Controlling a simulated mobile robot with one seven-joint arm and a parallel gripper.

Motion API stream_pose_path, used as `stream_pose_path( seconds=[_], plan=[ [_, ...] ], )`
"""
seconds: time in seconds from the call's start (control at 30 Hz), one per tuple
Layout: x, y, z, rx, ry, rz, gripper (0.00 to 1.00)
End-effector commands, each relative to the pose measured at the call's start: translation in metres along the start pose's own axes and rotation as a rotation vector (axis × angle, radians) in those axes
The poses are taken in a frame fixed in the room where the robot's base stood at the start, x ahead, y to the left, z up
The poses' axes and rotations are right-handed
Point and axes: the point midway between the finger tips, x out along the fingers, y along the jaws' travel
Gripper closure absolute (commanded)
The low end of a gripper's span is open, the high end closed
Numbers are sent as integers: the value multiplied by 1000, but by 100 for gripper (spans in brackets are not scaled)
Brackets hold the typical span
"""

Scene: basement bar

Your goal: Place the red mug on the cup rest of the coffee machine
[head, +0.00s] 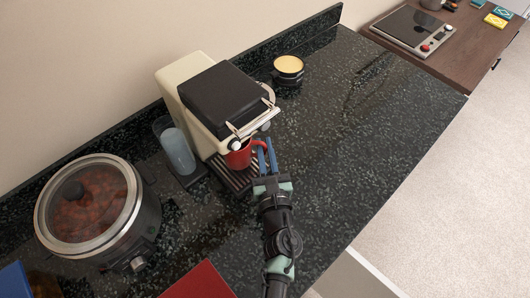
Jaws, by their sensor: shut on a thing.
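The red mug (240,157) is at the front of the coffee machine (205,100), under its overhanging head and above the dark slatted cup rest (226,176). The machine is cream with a black top and partly hides the mug. My gripper (265,155) reaches in from the lower right and is shut on the mug at its right, handle side. I cannot tell whether the mug's base touches the cup rest or hangs just above it.
A water container (178,152) stands left of the machine. A slow cooker (92,207) is at the left. A dark pot with yellow contents (288,68) is behind right. A red item (200,282) lies at the front. The counter's right side (375,100) is clear.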

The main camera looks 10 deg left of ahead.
Motion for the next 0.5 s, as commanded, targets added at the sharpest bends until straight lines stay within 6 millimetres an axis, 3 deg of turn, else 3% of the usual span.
stream_pose_path(
  seconds=[0.03,0.13,0.5],
  plan=[
    [0,-1,-12,3,1,-1,100],
    [0,-1,-22,3,-1,0,100],
    [0,-1,-26,1,-3,-1,100]
  ],
)
